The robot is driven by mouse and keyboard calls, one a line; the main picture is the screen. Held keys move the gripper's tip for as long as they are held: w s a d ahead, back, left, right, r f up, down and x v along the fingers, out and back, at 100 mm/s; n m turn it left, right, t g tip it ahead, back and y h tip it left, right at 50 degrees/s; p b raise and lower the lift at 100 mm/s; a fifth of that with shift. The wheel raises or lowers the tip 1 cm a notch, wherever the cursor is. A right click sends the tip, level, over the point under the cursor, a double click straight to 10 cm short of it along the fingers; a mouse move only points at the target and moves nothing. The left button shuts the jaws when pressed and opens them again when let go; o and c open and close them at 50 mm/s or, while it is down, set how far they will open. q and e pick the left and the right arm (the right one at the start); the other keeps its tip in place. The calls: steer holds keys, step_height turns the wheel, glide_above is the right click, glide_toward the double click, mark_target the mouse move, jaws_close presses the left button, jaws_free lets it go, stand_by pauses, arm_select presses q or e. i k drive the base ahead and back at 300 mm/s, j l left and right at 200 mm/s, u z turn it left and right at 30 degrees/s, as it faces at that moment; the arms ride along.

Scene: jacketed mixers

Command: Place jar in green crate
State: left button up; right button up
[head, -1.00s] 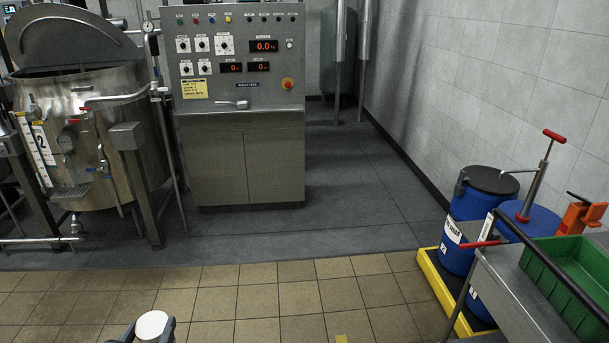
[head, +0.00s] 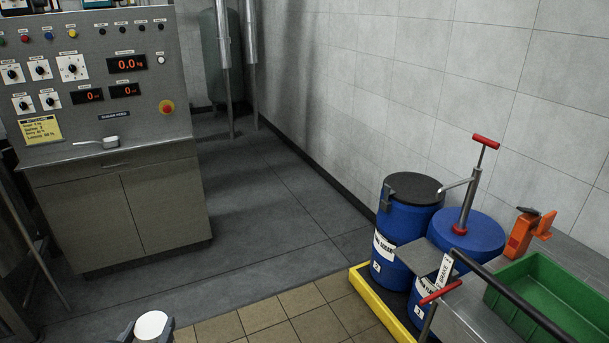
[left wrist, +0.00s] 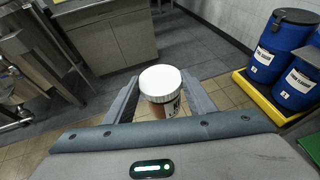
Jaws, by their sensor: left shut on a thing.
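The jar shows its white lid (head: 151,325) at the bottom of the head view. In the left wrist view the jar (left wrist: 161,88) has a white lid and a brown body with a label. My left gripper (head: 146,330) is shut on the jar, one finger on each side, and holds it upright. The green crate (head: 545,300) sits on a grey cart at the lower right of the head view, well to the right of the jar. A green edge also shows in the left wrist view (left wrist: 311,146). My right gripper is not in view.
Blue drums (head: 408,222) stand in a yellow tray (head: 362,290) left of the cart (head: 468,312). A black bar (head: 512,300) crosses in front of the crate. An orange tool (head: 522,235) stands behind it. A control cabinet (head: 120,200) stands at the left.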

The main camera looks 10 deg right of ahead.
mark_target(558, 318)
steer(key=i+l+z, duration=0.1)
steer(key=i+z, duration=0.6)
steer(key=i, duration=0.15)
steer(key=i+j+z, duration=0.3)
steer(key=i, duration=0.15)
steer(key=i+z, duration=0.5)
steer(key=z, duration=2.15)
